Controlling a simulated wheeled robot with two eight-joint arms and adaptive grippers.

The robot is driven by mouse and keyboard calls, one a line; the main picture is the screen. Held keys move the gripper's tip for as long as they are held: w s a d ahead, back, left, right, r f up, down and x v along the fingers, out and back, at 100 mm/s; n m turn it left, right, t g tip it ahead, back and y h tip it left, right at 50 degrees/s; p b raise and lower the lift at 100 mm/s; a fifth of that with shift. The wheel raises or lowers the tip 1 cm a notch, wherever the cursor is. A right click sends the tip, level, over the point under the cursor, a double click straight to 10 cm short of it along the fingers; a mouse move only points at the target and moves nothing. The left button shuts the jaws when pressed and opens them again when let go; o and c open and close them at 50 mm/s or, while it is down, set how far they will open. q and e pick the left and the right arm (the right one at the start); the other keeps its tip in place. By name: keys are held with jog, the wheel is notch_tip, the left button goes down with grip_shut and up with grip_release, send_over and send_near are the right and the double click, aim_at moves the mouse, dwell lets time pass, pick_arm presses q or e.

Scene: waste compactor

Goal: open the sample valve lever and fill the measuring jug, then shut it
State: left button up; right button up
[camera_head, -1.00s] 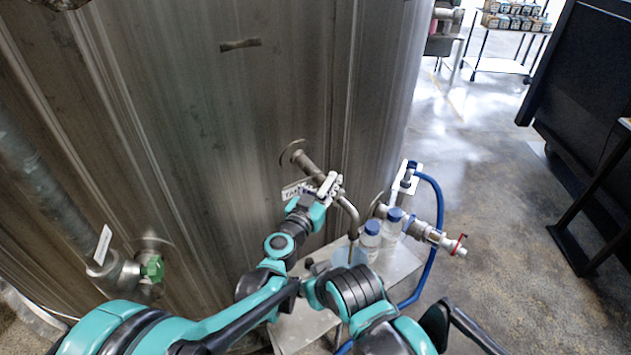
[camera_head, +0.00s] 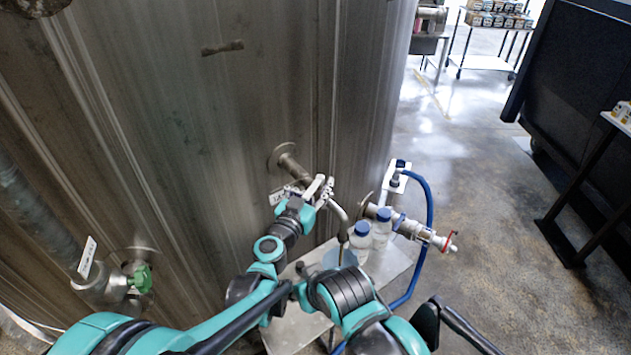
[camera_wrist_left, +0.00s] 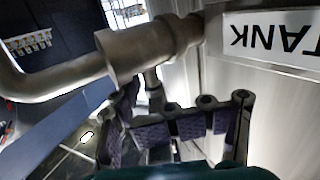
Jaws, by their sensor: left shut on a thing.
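The sample valve (camera_head: 291,168) sticks out of the tall metal tank wall, and its curved spout (camera_head: 342,222) points down. My left gripper (camera_head: 322,190) is at the valve, shut on its lever, which the fingers mostly hide. In the left wrist view, the fingers (camera_wrist_left: 180,127) are close together below the thick valve pipe (camera_wrist_left: 150,48). The translucent bluish measuring jug (camera_head: 340,258) stands under the spout, partly hidden by my arm. I cannot tell its liquid level. My right gripper does not show.
Two blue-capped bottles (camera_head: 361,240) stand on the metal shelf (camera_head: 397,262) right of the jug. A second valve with a red handle (camera_head: 449,241) and a blue hose (camera_head: 431,215) are close by. A green-handled valve (camera_head: 140,279) is at lower left. Open floor lies right.

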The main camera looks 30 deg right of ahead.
pick_arm(q)
jog(key=s+a+n+y, duration=0.1)
jog(key=s+a, duration=0.2)
jog(key=a, duration=0.5)
jog(key=s+a+r+g+y, duration=0.1)
jog(key=s+a+y, duration=0.15)
jog(key=a, duration=0.55)
jog(key=s+a+n+y, duration=0.1)
jog(key=s+a, duration=0.3)
jog(key=a, duration=0.4)
jog(key=s+a+f+n+g+y, duration=0.1)
jog(key=s+a+f+n+y, duration=0.1)
jog(key=a, duration=0.7)
jog(key=s+a+f+n+g+y, duration=0.1)
jog(key=s+a+f+n+y, duration=0.2)
jog(key=s+a, duration=0.3)
jog(key=s+a+f+n+g+y, duration=0.1)
jog(key=s+a+f+n+y, duration=0.1)
jog(key=a, duration=0.9)
jog(key=s+n+y, duration=0.1)
jog(key=s+y, duration=0.1)
jog(key=s, duration=0.1)
jog(key=shift+a+f, duration=0.2)
jog(key=shift+a, duration=0.15)
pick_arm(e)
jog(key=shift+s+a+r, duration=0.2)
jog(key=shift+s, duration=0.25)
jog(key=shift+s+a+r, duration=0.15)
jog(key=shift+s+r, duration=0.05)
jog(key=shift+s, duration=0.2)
